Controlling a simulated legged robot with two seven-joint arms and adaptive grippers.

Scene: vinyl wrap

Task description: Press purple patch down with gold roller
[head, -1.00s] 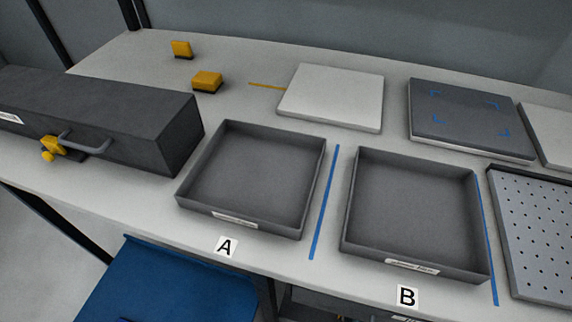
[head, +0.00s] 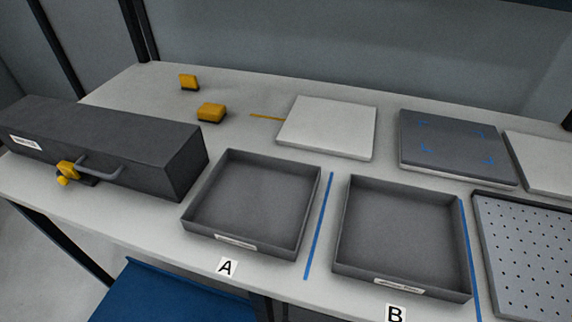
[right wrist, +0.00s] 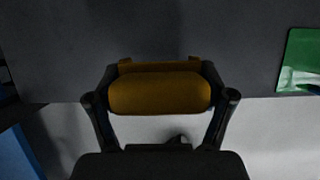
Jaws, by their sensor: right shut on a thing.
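The gold roller (right wrist: 160,93) shows in the right wrist view as a rounded gold cylinder with a flat gold edge behind it. My right gripper (right wrist: 160,72) is shut on it, one dark finger at each end. Behind the roller is a dark grey surface (right wrist: 60,50); I cannot tell whether they touch. No purple patch shows in either view. A glossy green patch (right wrist: 301,60) lies at the right edge of the right wrist view. Neither gripper shows in the head view.
In the head view, empty trays A (head: 245,247) and B (head: 385,282) stand in front of a white panel (head: 326,126) and a dark panel with blue corner marks (head: 458,145). A dark case (head: 120,140) is left; two yellow blocks (head: 211,112) (head: 189,82) stand behind.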

